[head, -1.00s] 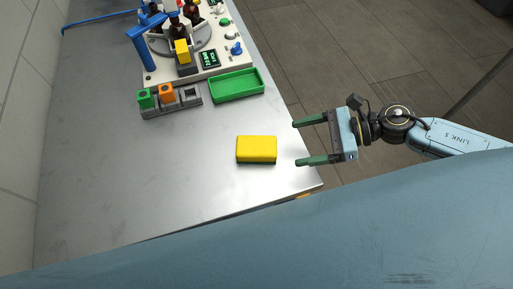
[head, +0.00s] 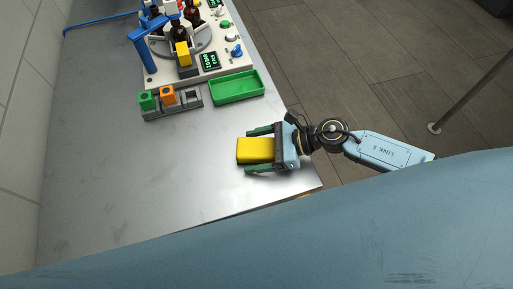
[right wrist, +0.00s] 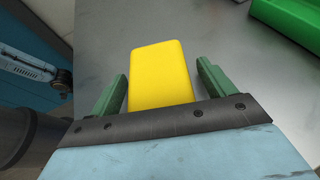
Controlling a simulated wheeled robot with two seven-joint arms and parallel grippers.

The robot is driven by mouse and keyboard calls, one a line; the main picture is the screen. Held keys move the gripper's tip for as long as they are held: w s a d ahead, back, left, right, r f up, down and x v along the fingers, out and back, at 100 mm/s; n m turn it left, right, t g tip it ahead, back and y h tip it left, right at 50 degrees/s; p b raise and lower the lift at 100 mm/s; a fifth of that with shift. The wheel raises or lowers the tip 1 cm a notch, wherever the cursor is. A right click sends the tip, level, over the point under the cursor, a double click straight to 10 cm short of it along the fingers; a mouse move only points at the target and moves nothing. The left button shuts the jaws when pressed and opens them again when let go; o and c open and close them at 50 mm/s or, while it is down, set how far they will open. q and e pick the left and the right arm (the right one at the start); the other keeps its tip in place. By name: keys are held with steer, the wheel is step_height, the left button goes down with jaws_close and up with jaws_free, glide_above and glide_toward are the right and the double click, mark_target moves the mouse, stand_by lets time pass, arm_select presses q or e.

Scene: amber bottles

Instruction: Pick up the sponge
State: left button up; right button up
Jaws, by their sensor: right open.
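The yellow sponge (head: 255,150) lies on the metal table near its right edge. My right gripper (head: 254,151) is open, with one green finger on each side of the sponge. In the right wrist view the sponge (right wrist: 160,75) sits between the two fingers (right wrist: 158,85), with a visible gap on both sides. The sponge's near end is hidden behind the gripper's palm edge. My left gripper is not in view.
An empty green tray (head: 237,88) stands above the sponge. A grey rack (head: 172,105) with a green and an orange block is left of it. A machine with amber bottles (head: 180,45) stands at the back. The table's left part is clear.

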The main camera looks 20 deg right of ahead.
steer(key=c, duration=1.1)
steer(key=shift+r, duration=0.15)
